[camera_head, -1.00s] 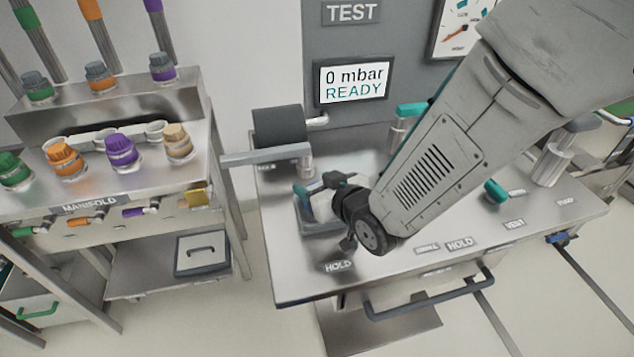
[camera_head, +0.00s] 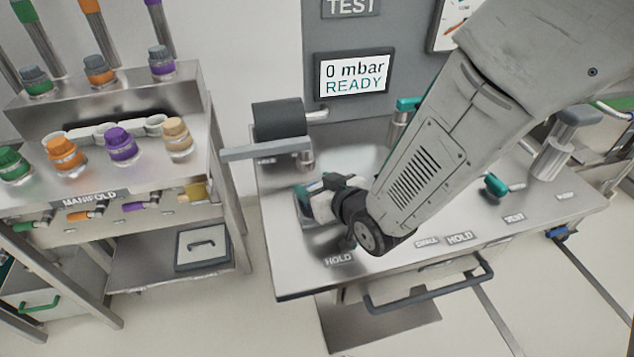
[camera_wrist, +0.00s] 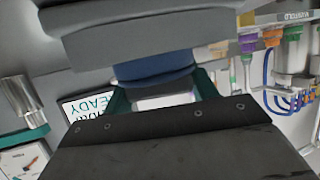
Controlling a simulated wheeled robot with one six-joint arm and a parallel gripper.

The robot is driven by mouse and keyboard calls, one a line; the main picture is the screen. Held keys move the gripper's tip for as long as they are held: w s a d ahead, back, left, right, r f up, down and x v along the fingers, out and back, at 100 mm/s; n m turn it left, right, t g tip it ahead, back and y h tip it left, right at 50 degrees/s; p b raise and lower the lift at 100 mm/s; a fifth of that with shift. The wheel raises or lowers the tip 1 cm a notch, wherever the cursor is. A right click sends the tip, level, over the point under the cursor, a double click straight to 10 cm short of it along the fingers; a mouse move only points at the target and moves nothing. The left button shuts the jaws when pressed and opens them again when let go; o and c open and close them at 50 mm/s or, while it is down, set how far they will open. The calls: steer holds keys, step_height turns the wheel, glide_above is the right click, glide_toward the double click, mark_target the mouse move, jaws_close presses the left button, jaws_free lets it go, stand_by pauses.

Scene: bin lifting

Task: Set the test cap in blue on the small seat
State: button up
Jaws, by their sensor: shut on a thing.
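My gripper (camera_head: 306,194) is low over the left part of the steel bench, behind the HOLD label (camera_head: 338,258). In the wrist view its teal fingers (camera_wrist: 158,90) are closed on a blue part (camera_wrist: 155,68), which I take as the blue test cap. A wide grey block (camera_wrist: 150,32) lies against the blue part and hides its far side; I cannot tell whether the two are joined. The cap is not clearly visible in the head view. A SMALL label (camera_head: 427,241) is on the bench front; my arm hides the area behind it, and I cannot make out the small seat.
A dark roller on a bracket (camera_head: 279,122) stands at the bench's back left. The display (camera_head: 354,77) reads 0 mbar READY. A manifold rack (camera_head: 90,199) with coloured caps is at left. A teal-handled valve (camera_head: 497,185) and a steel post (camera_head: 553,153) stand at right.

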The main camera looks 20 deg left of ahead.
stand_by(0.4)
steer(key=o, duration=1.5)
steer(key=shift+c, duration=0.2)
steer(key=shift+r, duration=4.45)
